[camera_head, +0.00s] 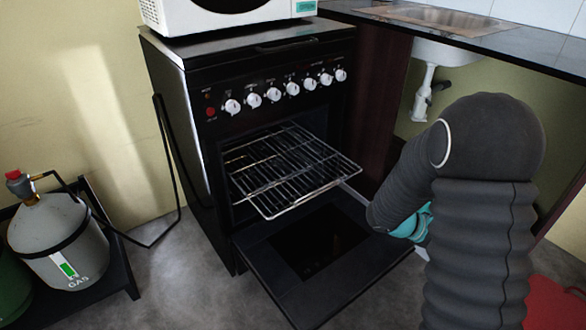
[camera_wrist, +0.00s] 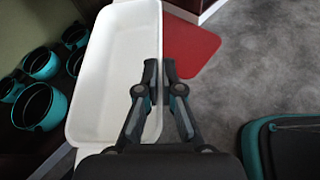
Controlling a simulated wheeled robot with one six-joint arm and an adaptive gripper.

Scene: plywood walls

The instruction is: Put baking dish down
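The white rectangular baking dish (camera_wrist: 118,45) shows in the wrist view, its hollow empty, its length running away from the camera. My gripper (camera_wrist: 159,75) has its fingertips on either side of the dish's right long wall and is shut on it. Part of the dish's near end is hidden by my gripper's body. In the head view my arm hides the gripper and most or all of the dish. The dish is over the floor area right of the oven; its exact height is hard to tell.
The black oven (camera_head: 250,110) has its door (camera_head: 320,255) open and a wire rack (camera_head: 285,170) pulled partly out, empty. A microwave (camera_head: 225,12) stands on top. A gas bottle (camera_head: 60,240) is at left. Several teal pots (camera_wrist: 40,105) stand left of the dish. A red mat (camera_wrist: 190,45) lies beyond.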

